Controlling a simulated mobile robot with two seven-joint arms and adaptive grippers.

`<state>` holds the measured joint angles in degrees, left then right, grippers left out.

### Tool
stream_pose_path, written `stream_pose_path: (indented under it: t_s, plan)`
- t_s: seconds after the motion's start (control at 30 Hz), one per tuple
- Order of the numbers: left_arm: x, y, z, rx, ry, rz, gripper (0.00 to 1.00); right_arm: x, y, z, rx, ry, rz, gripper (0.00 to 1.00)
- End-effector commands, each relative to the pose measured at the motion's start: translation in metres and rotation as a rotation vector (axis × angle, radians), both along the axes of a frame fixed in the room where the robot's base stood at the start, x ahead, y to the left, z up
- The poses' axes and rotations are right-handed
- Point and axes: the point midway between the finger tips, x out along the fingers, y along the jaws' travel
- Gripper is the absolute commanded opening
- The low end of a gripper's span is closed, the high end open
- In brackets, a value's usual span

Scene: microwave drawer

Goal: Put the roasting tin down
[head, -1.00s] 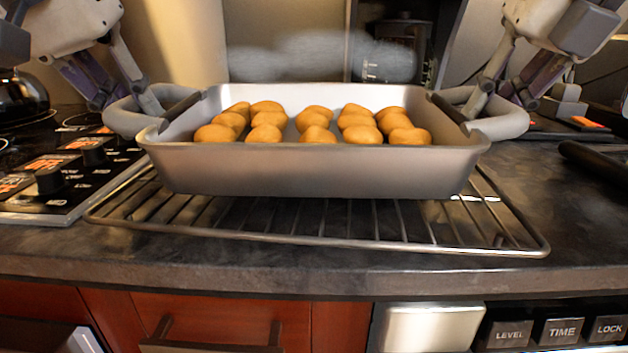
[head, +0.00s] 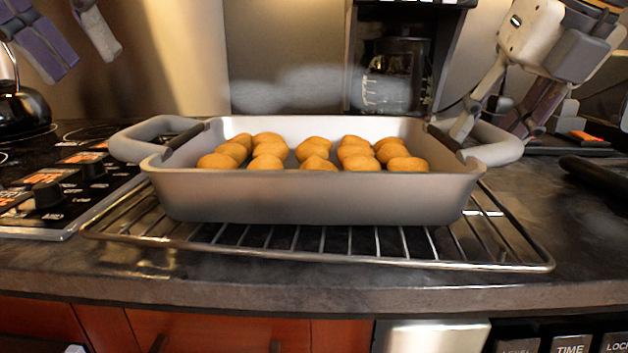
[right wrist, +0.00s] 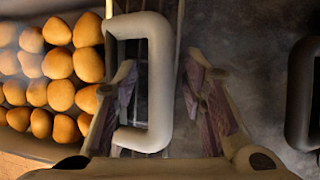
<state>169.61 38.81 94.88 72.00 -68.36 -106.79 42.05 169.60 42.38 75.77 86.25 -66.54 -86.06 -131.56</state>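The grey roasting tin (head: 310,195), filled with several round golden rolls (head: 315,148), sits level on the wire rack (head: 330,255) on the counter. My left gripper (head: 85,62) is open and empty, raised above and apart from the left handle (head: 140,142). My right gripper (head: 490,132) is at the right handle (head: 505,145). In the right wrist view, the fingers of my right gripper (right wrist: 160,68) are spread on either side of the handle bar (right wrist: 160,105), with gaps showing, so it is open around the bar.
A stove control panel with knobs (head: 75,185) lies left of the rack. A dark kettle (head: 20,110) stands behind it. A coffee maker (head: 398,70) is at the back. A dark handle (head: 600,172) lies at the right, with bare counter (head: 560,200) near it.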

Motion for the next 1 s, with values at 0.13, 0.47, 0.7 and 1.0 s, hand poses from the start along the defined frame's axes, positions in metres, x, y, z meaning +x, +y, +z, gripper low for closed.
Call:
stream_pose_path:
  t_s: [0.13, 0.47, 0.7, 1.0]
  plan:
    - [-0.005, 0.002, 0.01, -0.001, 0.001, -0.002, 0.38, -0.001, 0.0, 0.003, 0.0, 0.0, 0.0, 0.38]
    - [-0.005, 0.002, 0.01, 0.0, 0.001, -0.001, 0.38, -0.035, -0.013, 0.073, 0.003, -0.002, 0.0, 0.38]
    - [-0.005, 0.002, 0.01, -0.001, 0.001, -0.001, 0.38, -0.051, -0.019, 0.105, 0.0, 0.0, 0.001, 0.38]
    - [-0.005, 0.002, 0.01, 0.0, 0.001, -0.001, 0.38, -0.052, -0.02, 0.107, 0.0, 0.001, 0.0, 0.38]
